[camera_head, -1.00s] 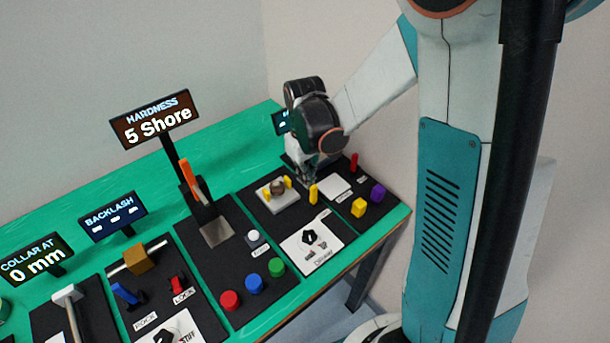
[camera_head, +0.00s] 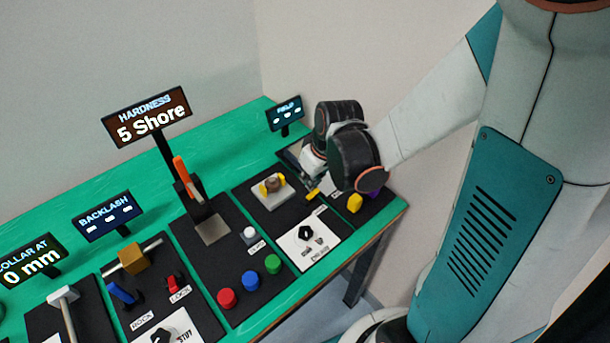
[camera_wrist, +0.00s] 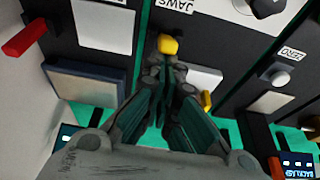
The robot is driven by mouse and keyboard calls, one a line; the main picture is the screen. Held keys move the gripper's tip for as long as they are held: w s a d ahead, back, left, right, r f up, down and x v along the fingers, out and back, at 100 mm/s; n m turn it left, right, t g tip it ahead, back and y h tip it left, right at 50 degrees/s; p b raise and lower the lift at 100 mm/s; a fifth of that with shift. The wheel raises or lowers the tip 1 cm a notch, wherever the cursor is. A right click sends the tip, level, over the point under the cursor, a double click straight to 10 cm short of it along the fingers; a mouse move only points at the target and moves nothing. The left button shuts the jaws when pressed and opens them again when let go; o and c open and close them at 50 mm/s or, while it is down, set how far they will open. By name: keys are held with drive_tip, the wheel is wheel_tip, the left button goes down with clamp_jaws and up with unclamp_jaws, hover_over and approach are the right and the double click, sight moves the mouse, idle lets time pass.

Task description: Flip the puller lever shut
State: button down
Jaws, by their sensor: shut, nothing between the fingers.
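A small yellow lever (camera_head: 313,194) stands on the black panel beside the pad with two yellow jaws (camera_head: 272,184). In the wrist view the yellow lever (camera_wrist: 168,45) is just beyond my fingertips, next to a label reading JAWS (camera_wrist: 175,5). My gripper (camera_wrist: 165,68) is shut and empty, its tips close to the lever; I cannot tell whether they touch. In the head view my gripper (camera_head: 318,176) is over the panel, partly hidden by my wrist. One yellow jaw (camera_wrist: 207,100) shows right of my fingers in the wrist view.
A white card with a black dial (camera_head: 306,234) lies in front of the lever. A yellow knob (camera_head: 354,203) is to its right. A red lever (camera_wrist: 25,38) shows at the wrist view's left. The FIELD display (camera_head: 285,113) stands behind. The hardness tester's orange lever (camera_head: 182,170) is left.

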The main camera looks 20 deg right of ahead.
drive_tip(key=shift+s+d+f+t, duration=0.15)
drive_tip(key=shift+s+d+t, duration=0.05)
drive_tip(key=shift+s+t, duration=0.4)
drive_tip(key=shift+s+b, duration=0.25)
drive_tip(key=shift+b, duration=0.05)
drive_tip(key=shift+r+p, duration=0.65)
drive_tip(key=shift+r, duration=0.2)
wheel_tip(320, 180, up, 11)
drive_tip(key=s+p, duration=0.2)
drive_tip(key=p, duration=0.4)
drive_tip(key=shift+d+r, duration=0.2)
drive_tip(key=shift+d, duration=0.1)
